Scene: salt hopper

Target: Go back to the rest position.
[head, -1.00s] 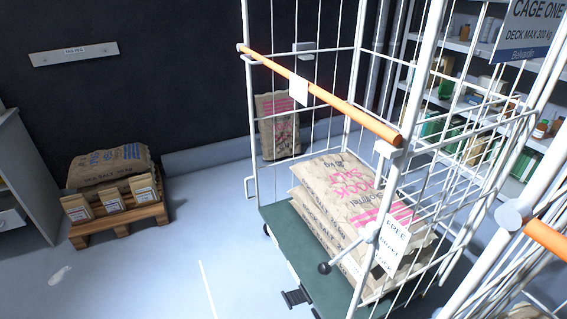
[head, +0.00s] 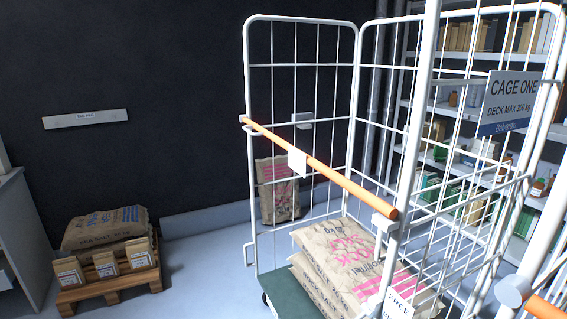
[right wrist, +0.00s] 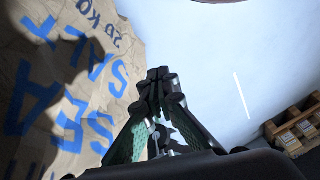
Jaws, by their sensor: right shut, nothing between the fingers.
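My right gripper (right wrist: 158,75) is shut and empty in the right wrist view. Beside it on the left is a brown paper sack (right wrist: 75,110) with blue sea salt lettering; I cannot tell whether they touch. A dark shadow falls on the sack. Neither gripper shows in the head view. There, a white wire roll cage (head: 300,22) has an orange bar (head: 320,170) across its front. Rock salt sacks with pink print (head: 350,262) lie stacked on its green deck (head: 283,298).
A pallet (head: 108,290) with a sea salt sack (head: 105,228) and small packets stands at the left. Another sack (head: 278,190) is upright by the dark wall behind the cage. Shelves (head: 455,105) stand at the right. Floor between pallet and cage is clear (head: 205,270).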

